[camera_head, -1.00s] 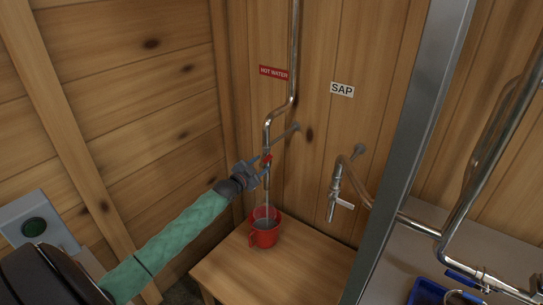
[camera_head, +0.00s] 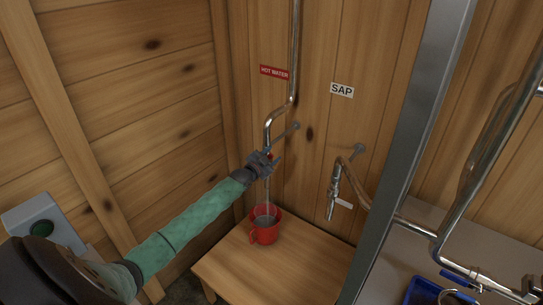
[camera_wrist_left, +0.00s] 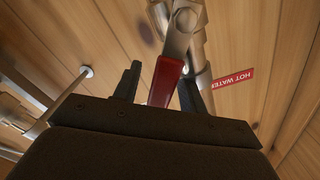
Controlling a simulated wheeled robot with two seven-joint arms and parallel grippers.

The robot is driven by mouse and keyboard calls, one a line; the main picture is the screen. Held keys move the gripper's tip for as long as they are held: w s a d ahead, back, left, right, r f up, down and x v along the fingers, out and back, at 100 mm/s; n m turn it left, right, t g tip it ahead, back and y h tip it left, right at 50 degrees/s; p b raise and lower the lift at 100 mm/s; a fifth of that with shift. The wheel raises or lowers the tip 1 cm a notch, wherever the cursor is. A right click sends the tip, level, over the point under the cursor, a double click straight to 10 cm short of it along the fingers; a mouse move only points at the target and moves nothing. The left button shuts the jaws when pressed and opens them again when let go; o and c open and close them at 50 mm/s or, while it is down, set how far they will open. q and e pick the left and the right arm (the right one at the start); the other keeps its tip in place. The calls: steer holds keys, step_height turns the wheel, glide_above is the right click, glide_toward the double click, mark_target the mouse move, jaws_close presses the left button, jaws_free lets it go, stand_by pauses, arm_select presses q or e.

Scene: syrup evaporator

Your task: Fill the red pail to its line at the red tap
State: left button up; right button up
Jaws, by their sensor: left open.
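The red pail (camera_head: 264,235) stands upright on the wooden table below the hot-water tap pipe (camera_head: 267,188). A thin stream of liquid runs from the pipe into the pail, and liquid shows inside it. The fill line cannot be made out. My left gripper (camera_head: 268,159) is at the tap. In the left wrist view, its two dark fingers (camera_wrist_left: 160,88) stand open on either side of the red tap lever (camera_wrist_left: 167,78), with gaps beside it. My right gripper is not in view.
A red HOT WATER sign (camera_head: 274,71) and a white SAP sign (camera_head: 342,90) hang on the wall. The sap tap (camera_head: 334,192) is to the right. A metal post (camera_head: 408,150) stands right of the wooden table (camera_head: 290,275). A blue tray (camera_head: 424,291) lies bottom right.

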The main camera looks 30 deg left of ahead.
arm_select(q)
jaws_close()
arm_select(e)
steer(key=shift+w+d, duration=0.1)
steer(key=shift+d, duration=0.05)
arm_select(q)
steer(key=shift+f, duration=0.1)
step_height(320, 180, down, 5)
steer(key=d+m+b, duration=0.2)
steer(key=m+b, duration=0.6)
steer(key=m, duration=0.3)
steer(key=shift+d+f, duration=0.2)
steer(key=shift+d, duration=0.15)
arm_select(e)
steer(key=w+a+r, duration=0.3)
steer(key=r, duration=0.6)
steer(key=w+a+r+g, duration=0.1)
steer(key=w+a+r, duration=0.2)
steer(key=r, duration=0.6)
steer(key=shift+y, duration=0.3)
arm_select(q)
steer(key=shift+s, duration=0.15)
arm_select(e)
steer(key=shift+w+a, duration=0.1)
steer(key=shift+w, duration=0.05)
